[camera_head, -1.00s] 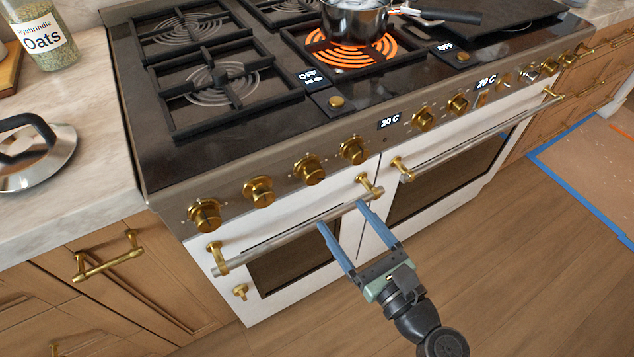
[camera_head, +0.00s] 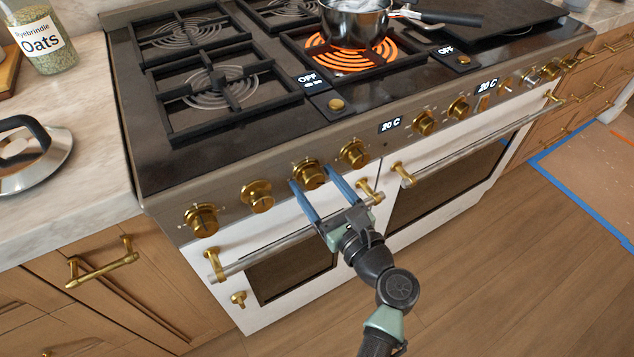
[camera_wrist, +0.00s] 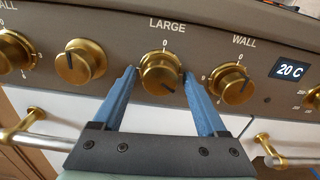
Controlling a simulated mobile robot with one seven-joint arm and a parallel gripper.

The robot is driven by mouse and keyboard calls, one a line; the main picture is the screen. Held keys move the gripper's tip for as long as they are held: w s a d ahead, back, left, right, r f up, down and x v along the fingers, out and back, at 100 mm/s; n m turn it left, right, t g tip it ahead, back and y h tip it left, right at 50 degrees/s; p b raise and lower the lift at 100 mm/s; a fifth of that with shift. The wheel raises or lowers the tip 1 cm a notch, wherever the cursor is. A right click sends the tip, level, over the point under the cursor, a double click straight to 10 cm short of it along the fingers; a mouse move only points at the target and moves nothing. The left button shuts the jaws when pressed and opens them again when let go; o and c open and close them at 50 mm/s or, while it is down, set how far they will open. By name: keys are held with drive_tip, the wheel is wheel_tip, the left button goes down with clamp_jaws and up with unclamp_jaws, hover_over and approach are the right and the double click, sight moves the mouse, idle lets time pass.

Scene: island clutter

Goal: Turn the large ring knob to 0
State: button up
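The large ring knob (camera_wrist: 160,72) is a round brass knob under the word LARGE in the wrist view. A 0 is printed just above it, and its dark pointer mark points down and to the right. It also shows in the head view as the third knob from the left (camera_head: 310,175). My gripper (camera_wrist: 159,74) has its two blue fingers apart, one at the left and one at the right of this knob. In the head view my gripper (camera_head: 312,177) reaches the front panel from below. I cannot tell whether the fingers touch the knob.
Brass knobs stand close on both sides, a plain one (camera_wrist: 79,62) at left and the WALL knob (camera_wrist: 232,82) at right. The oven handle bar (camera_head: 275,252) runs below. A ring (camera_head: 324,62) glows orange under a metal pot (camera_head: 352,27).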

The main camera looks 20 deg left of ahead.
clamp_jaws()
drive_tip(key=shift+n, duration=0.3)
drive_tip(key=n+b, duration=0.2)
drive_tip(key=n, duration=0.3)
drive_tip(key=shift+f, duration=0.15)
drive_tip(key=n+b, duration=0.3)
drive_tip(key=n, duration=0.3)
drive_tip(key=shift+n+b, duration=0.4)
drive_tip(key=n+b, duration=0.4)
drive_tip(key=n, duration=0.2)
drive_tip(key=shift+d+b, duration=0.1)
drive_tip(key=shift+b, duration=0.25)
drive_tip(key=n+b, duration=0.3)
drive_tip(key=n, duration=0.2)
drive_tip(key=shift+b, duration=0.4)
drive_tip(key=shift+r+n, duration=0.2)
drive_tip(key=shift+n, duration=0.2)
